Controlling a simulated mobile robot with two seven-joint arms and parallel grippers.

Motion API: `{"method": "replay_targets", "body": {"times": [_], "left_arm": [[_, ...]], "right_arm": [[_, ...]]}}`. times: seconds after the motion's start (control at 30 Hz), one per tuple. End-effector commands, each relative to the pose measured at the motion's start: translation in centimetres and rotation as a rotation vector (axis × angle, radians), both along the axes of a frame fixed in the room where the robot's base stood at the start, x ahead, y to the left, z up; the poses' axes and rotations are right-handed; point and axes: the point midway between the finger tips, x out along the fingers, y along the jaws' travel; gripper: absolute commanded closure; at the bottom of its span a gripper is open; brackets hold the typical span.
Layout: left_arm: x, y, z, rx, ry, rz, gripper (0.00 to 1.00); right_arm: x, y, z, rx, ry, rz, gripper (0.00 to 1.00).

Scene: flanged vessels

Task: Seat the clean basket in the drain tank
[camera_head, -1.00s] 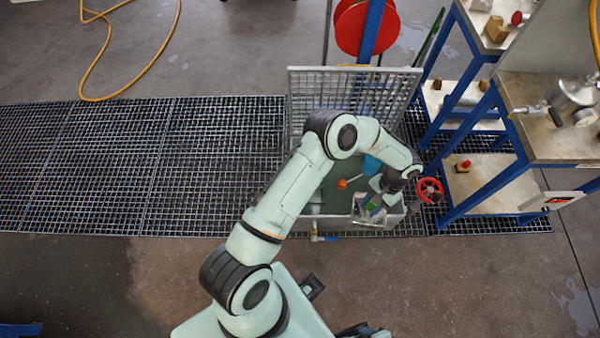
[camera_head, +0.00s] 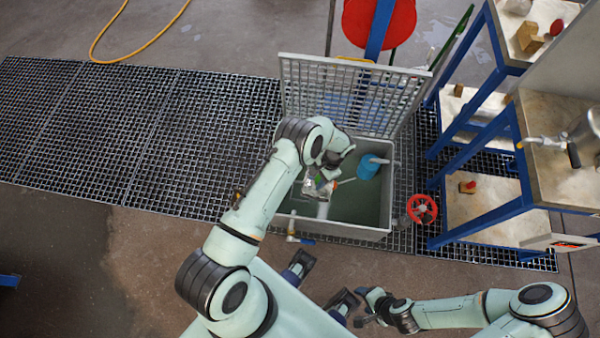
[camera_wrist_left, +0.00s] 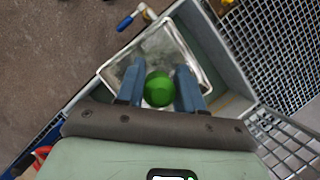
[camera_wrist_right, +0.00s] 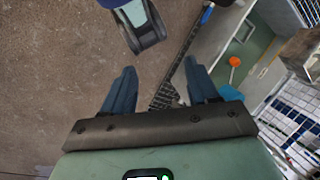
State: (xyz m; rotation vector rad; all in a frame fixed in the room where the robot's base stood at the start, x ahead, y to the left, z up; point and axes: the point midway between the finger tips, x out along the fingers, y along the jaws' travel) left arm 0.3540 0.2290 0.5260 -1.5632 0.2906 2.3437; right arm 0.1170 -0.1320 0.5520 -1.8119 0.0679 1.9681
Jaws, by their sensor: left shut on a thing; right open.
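The drain tank (camera_head: 345,232) is a grey rectangular box with dark green inside and its grating lid (camera_head: 345,95) raised at the back. The basket (camera_head: 322,188) looks pale and box-shaped, with a green round part (camera_wrist_left: 158,90) on it. My left gripper (camera_head: 318,175) is shut on the basket, with the green part between its fingers in the left wrist view (camera_wrist_left: 160,92). The basket is over the tank's left half, partly hidden by the gripper; I cannot tell its height. My right gripper (camera_head: 364,306) is open and empty, in front of the tank over bare floor.
A blue cylinder (camera_head: 368,166) is inside the tank at the back right. An orange ball (camera_wrist_right: 234,61) shows there in the right wrist view. A red handwheel (camera_head: 422,209) is by the tank's right side. Blue-framed benches (camera_head: 480,205) stand at the right. Floor grating (camera_head: 90,130) lies left.

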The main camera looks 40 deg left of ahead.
Motion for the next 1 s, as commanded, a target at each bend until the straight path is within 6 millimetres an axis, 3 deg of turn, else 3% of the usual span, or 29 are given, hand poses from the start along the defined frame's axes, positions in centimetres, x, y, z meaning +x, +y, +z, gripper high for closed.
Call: {"method": "replay_targets", "body": {"times": [0.03, 0.2, 0.3, 0.5, 0.7, 1.0], "left_arm": [[-0.2, 1.0, -3.2, 0.005, 0.004, -0.068, 1.00], [0.2, 5.0, -10.6, 0.006, 0.004, -0.354, 1.00], [0.8, 7.4, -14.7, 0.005, 0.004, -0.560, 1.00], [2.9, 11.0, -21.0, 0.003, 0.002, -0.988, 1.00], [5.1, 12.4, -24.5, 0.001, -0.001, -1.315, 1.00], [6.3, 12.6, -25.7, 0.000, 0.000, -1.484, 1.00]], "right_arm": [[0.1, -0.1, -1.4, -0.004, -0.009, -0.005, 0.41], [1.0, -0.5, -4.1, -0.018, -0.046, -0.018, 0.41], [1.8, -0.8, -5.8, -0.027, -0.069, -0.026, 0.41], [3.1, -1.3, -9.0, -0.042, -0.109, -0.040, 0.41], [4.2, -1.7, -11.0, -0.054, -0.138, -0.050, 0.41], [4.7, -1.8, -11.6, -0.058, -0.150, -0.055, 0.41]]}}
